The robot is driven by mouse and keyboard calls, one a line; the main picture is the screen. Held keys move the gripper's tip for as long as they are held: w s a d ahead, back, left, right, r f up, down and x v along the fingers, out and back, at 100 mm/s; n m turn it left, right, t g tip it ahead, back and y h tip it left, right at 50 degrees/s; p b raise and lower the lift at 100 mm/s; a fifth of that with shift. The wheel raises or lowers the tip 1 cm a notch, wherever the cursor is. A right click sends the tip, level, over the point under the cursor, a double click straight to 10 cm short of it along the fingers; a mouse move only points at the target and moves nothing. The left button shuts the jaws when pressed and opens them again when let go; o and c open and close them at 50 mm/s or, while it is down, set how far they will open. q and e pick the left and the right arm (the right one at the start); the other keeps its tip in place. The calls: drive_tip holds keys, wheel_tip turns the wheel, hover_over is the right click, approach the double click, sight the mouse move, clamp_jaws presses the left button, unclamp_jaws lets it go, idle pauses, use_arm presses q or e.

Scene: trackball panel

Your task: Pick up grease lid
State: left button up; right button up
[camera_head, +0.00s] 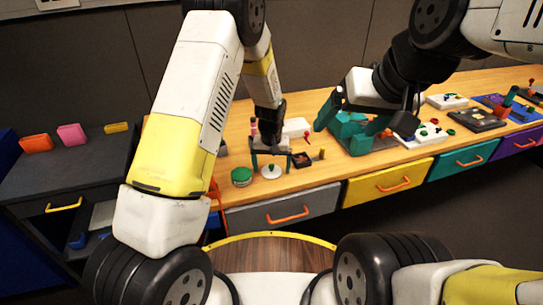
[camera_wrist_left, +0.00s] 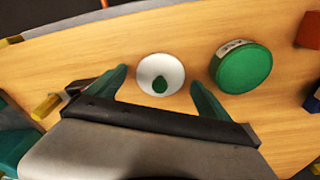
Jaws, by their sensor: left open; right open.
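In the left wrist view the lid (camera_wrist_left: 161,74) sits between and just beyond the fingertips. My left gripper (camera_head: 271,170) is open and points down over the lid, its green fingers on either side; it also shows in the left wrist view (camera_wrist_left: 158,85). A round green-topped tin (camera_head: 241,177) stands just left of the lid, and also shows in the left wrist view (camera_wrist_left: 241,67). My right gripper (camera_head: 335,112) is open and empty, up over the table's middle.
A small dark tray (camera_head: 303,159) and a yellow-ended part (camera_head: 321,154) lie right of the lid. A grey drawer (camera_head: 280,212) with an orange handle is below. A dark side bench (camera_head: 70,170) is at left.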

use_arm(q)
drive_tip(key=c, duration=1.4)
